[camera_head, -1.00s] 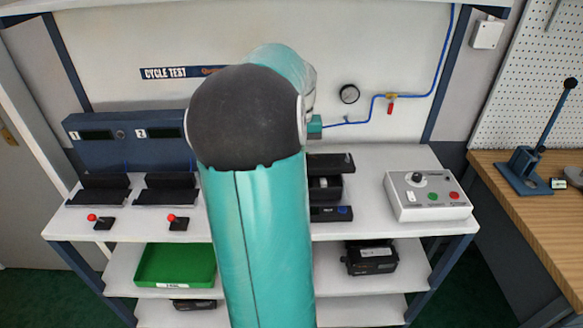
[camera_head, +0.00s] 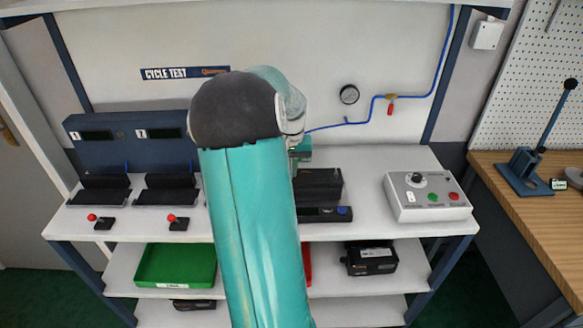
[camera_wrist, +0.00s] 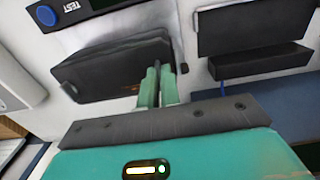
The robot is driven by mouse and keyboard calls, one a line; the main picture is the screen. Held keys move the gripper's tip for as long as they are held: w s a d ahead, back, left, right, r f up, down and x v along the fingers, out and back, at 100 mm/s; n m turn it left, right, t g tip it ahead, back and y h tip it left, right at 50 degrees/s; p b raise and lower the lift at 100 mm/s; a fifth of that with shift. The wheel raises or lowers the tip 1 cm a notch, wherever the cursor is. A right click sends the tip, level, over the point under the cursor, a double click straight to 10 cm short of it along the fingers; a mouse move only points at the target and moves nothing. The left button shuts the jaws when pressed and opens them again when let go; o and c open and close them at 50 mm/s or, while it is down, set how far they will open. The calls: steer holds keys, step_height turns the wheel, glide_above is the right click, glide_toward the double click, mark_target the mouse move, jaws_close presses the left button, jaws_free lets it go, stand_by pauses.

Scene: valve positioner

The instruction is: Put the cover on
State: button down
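The dark grey cover (camera_head: 319,183) lies over the positioner's place on the white bench, right of my arm, just behind a dark unit with a blue button (camera_head: 325,214). In the wrist view the cover (camera_wrist: 105,70) is a dark box shape. My gripper (camera_wrist: 159,75) has two green fingers close together at the cover's near end, with a dark strip between them. It appears shut on the cover. In the head view my gripper (camera_head: 301,152) is mostly hidden behind my arm. Whether the cover sits fully seated I cannot tell.
Two dark cradles (camera_head: 98,190) (camera_head: 166,190) with red-knobbed levers stand at left. A grey control box (camera_head: 427,196) stands at right. A green tray (camera_head: 175,265) and a black device (camera_head: 370,258) are on the shelf below. The bench between cover and control box is clear.

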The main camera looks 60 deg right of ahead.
steer(key=c, duration=1.6)
jaws_free()
step_height(320, 180, up, 12)
steer(key=shift+r, duration=0.15)
steer(key=shift+w+a, duration=0.1)
